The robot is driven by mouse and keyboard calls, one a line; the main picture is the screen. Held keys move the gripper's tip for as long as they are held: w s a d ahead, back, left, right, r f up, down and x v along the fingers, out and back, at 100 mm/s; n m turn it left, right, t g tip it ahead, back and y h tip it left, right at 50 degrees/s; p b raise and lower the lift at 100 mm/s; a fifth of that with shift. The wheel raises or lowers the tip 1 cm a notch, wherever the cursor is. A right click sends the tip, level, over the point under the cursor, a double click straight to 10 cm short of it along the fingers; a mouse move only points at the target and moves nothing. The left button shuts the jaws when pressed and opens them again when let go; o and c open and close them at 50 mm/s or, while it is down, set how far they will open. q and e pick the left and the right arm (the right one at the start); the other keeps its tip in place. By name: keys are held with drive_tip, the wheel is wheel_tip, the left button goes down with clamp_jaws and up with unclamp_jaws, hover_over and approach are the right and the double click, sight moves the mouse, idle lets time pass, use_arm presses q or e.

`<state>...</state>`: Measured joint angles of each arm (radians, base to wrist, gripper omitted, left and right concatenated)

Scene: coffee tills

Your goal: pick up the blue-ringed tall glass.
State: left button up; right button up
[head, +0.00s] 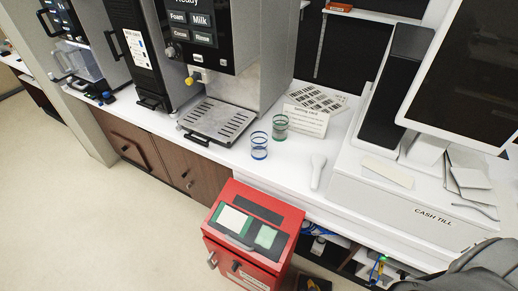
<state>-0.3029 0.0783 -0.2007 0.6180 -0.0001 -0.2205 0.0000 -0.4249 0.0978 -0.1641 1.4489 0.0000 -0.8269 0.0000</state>
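The blue-ringed tall glass (259,146) stands upright on the white counter, near its front edge. It is clear, with blue bands at the rim and lower down. A similar clear glass with green rings (280,127) stands close behind it to the right. Neither gripper shows in the head view, so I cannot see whether either is open or shut.
A coffee machine with a slotted drip tray (217,120) stands left of the glasses. A small sign (305,121), a white handheld scanner (318,171) and the cash till (420,205) are to the right. A red cabinet (252,232) stands in front of the counter.

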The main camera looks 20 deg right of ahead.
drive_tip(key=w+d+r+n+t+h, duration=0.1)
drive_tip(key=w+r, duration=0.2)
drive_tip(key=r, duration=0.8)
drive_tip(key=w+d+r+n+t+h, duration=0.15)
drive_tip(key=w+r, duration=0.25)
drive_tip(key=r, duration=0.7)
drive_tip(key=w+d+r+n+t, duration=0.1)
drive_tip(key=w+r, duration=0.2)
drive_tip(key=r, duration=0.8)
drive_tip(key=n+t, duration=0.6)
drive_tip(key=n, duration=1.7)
approach(259, 145)
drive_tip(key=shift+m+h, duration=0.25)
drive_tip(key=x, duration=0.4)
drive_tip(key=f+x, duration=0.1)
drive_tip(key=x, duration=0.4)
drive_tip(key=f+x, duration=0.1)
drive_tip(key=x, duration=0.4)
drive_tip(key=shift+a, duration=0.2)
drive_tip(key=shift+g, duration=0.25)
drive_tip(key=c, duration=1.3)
